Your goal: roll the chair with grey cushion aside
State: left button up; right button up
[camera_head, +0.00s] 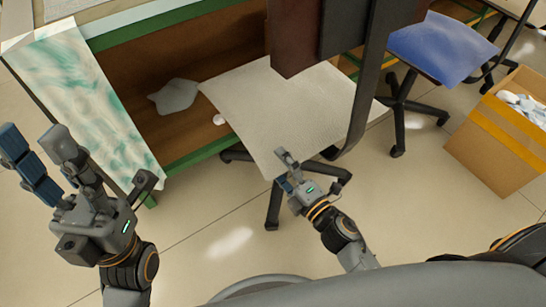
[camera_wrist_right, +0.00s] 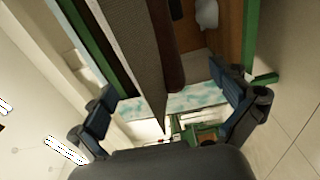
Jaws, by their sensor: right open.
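The chair with the grey cushion (camera_head: 270,105) stands in the middle of the head view, in front of the green-edged workbench. Its dark backrest and curved support (camera_head: 365,80) rise on the right side, and part of its black wheeled base shows below the seat. My right gripper (camera_head: 285,172) is open at the cushion's near edge. In the right wrist view, a grey strip that looks like the cushion (camera_wrist_right: 135,45) runs between its spread fingers (camera_wrist_right: 162,102); I cannot tell whether they touch it. My left gripper (camera_head: 42,160) is open and empty at the left.
A blue chair (camera_head: 440,45) stands at the back right. A cardboard box (camera_head: 490,145) with white items is on the floor at the right. A green-stained white bench panel (camera_head: 90,105) is at the left. The floor in front is clear.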

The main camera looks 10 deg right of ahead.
jog(key=shift+x, duration=1.5)
jog(key=c, duration=1.8)
